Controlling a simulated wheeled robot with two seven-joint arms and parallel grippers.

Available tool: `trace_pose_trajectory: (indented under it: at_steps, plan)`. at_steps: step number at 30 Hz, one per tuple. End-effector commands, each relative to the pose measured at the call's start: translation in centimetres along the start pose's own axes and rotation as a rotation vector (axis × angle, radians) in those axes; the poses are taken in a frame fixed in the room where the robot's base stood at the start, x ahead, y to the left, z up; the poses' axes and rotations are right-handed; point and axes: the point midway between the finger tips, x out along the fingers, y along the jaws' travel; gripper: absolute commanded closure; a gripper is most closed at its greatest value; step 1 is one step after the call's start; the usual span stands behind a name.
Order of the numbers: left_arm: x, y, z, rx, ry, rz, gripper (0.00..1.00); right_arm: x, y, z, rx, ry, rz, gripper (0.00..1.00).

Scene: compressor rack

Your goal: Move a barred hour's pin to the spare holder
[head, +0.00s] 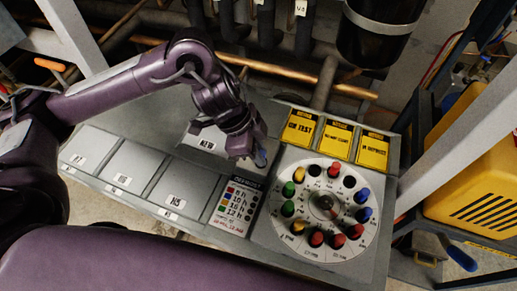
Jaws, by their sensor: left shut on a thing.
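My left gripper (257,152) comes in from the upper left and is shut on a small blue pin (261,159), mostly hidden by the fingers. It is above the panel, up and left of the white round dial (325,258). The dial carries a ring of coloured pins: a red pin (333,170) at the top, blue pins (363,195) at the right, several red pins (317,239) along the bottom, green pins (288,189) and yellow pins (299,174) at the left. Dark open holes (349,182) show in the upper ring. I cannot pick out the spare holder. My right gripper is not in view.
Grey labelled panels (130,165) fill the left. Copper pipes (270,69) run behind, and a yellow case (475,170) is at the right.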

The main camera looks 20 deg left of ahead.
Motion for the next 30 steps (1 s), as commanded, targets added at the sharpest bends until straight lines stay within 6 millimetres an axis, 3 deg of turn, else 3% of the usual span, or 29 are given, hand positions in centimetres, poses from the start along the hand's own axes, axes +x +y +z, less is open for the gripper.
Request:
trace_pose_trajectory:
  at_steps: [29, 30]
  plan:
    - [0.56, 0.02, 0.23, 0.0, 0.0, 0.001, 1.0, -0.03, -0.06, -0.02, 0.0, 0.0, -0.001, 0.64]
    - [0.56, 0.02, 0.24, 0.0, 0.0, 0.001, 0.79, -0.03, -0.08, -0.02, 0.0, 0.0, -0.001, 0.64]
